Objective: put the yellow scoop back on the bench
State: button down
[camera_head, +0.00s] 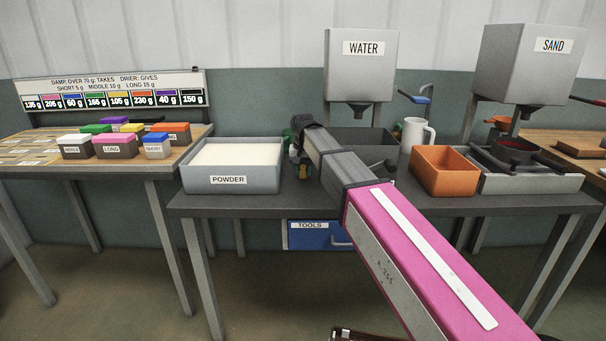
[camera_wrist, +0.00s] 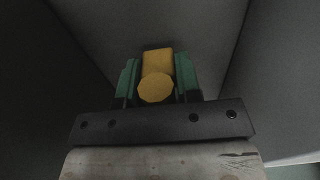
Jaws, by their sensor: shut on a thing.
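The yellow scoop (camera_wrist: 156,87) is between the two green fingers of my gripper (camera_wrist: 158,75) in the wrist view, its round yellow end facing the camera. My gripper is shut on it. In the head view, a small yellow part of the scoop (camera_head: 304,172) shows at the end of my arm, just right of the powder tray. My arm hides most of the gripper and scoop there. The bench (camera_head: 260,203) is the dark grey table under the trays. I cannot tell whether the scoop touches it.
The powder tray (camera_head: 230,180) stands left of my gripper. A grey basin (camera_head: 362,140) sits under the water tank (camera_head: 361,65). A white mug (camera_head: 414,133) and an orange box (camera_head: 444,171) stand to the right, near the sand tank (camera_head: 531,65). The front strip of bench is clear.

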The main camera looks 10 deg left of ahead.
jog(key=shift+f, duration=0.65)
jog(key=c, duration=0.8)
grip_release()
jog(key=r, duration=1.2)
jog(key=shift+s+r, duration=0.15)
jog(key=shift+s, duration=0.05)
